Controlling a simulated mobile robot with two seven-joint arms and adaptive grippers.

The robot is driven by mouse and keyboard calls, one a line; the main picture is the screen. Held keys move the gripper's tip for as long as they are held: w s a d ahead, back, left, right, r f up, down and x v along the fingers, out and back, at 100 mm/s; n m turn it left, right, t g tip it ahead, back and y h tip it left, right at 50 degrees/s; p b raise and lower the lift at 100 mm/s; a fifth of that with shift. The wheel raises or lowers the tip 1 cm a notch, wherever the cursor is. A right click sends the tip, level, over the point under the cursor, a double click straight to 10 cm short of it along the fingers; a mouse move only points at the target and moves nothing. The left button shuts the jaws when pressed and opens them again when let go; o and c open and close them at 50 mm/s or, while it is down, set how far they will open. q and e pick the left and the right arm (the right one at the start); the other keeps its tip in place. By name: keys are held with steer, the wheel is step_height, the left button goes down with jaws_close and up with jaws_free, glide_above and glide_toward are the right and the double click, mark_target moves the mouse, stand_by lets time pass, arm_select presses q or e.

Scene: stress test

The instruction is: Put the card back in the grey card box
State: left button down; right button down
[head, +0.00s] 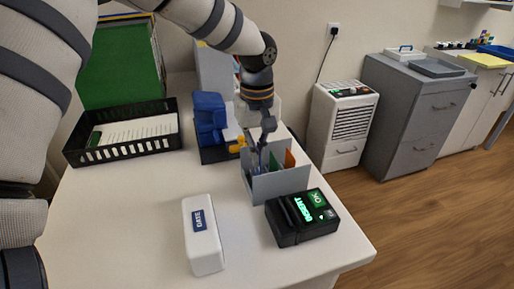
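The grey card box (281,185) stands on the white table, right of the middle, with orange and green pieces showing above its front wall. My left gripper (257,158) points down over the left part of this box, its tips at or just inside the opening. The fingers are small and dark here, so I cannot tell whether they are open or shut. I cannot make out a card for certain, in the fingers or in the box. My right gripper is out of view.
A black card reader (288,232) with lit green text stands right in front of the box. A white block marked DATE (203,250) is front left. A black basket (80,154) and blue items (207,112) stand behind.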

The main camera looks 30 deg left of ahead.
arm_select(q)
steer(key=shift+f, duration=0.55)
steer(key=c, duration=1.7)
jaws_free()
steer(key=shift+r, duration=0.1)
step_height(320, 180, up, 12)
steer(key=shift+f, duration=0.1)
